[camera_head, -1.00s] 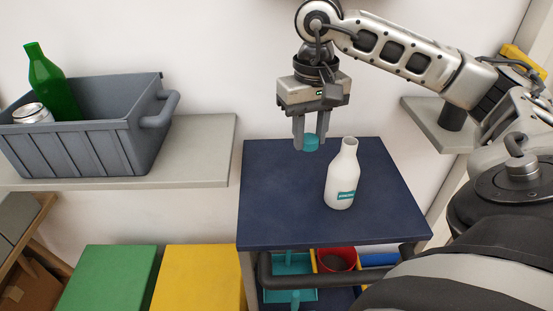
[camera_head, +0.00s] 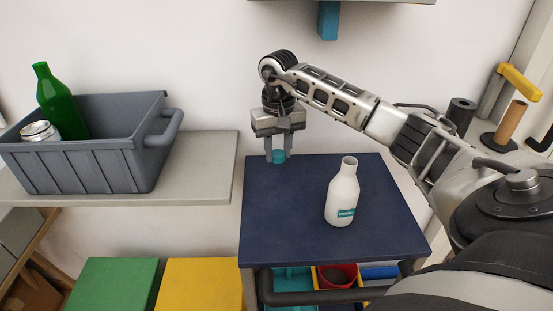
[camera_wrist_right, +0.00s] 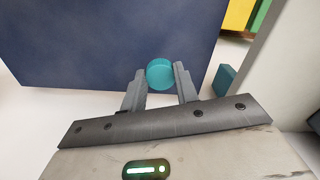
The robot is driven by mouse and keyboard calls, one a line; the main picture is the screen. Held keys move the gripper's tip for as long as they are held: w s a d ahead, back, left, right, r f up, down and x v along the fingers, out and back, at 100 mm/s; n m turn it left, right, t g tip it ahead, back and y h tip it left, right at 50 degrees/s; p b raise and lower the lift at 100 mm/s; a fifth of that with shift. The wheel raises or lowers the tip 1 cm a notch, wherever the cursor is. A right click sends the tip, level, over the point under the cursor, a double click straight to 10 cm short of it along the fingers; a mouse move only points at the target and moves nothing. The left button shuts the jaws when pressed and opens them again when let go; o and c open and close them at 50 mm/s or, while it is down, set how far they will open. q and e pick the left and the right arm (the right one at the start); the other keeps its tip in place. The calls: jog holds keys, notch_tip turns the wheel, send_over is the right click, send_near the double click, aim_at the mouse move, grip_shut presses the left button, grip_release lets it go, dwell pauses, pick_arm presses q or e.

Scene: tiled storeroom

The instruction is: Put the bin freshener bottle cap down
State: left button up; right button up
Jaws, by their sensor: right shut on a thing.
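The teal bin freshener bottle cap (camera_head: 279,156) is between the fingertips of my right gripper (camera_head: 278,158), near the back left edge of the blue cart top (camera_head: 290,220). In the right wrist view the cap (camera_wrist_right: 160,73) sits between both fingers of the right gripper (camera_wrist_right: 160,80), with the blue top beyond it. I cannot tell whether the cap touches the surface. The white bottle (camera_head: 342,195) with a teal label stands upright and uncapped on the cart top, right of the gripper. My left gripper is not in view.
A grey crate (camera_head: 90,155) with a green bottle (camera_head: 58,100) and a can (camera_head: 40,131) stands on the left shelf (camera_head: 200,170). Green (camera_head: 112,284) and yellow (camera_head: 200,284) boxes are below. The cart top's left and front are clear.

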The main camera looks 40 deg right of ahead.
aim_at(277, 152)
jog(key=shift+w+f, duration=0.2)
notch_tip(277, 152, down, 3)
jog(key=shift+f+p, duration=0.1)
jog(key=shift+p, duration=0.2)
jog(key=shift+w, duration=0.1)
jog(key=shift+f+b, duration=0.4)
jog(key=shift+f, duration=0.05)
jog(key=o, duration=1.1)
notch_tip(277, 152, up, 13)
jog(key=shift+f, duration=0.1)
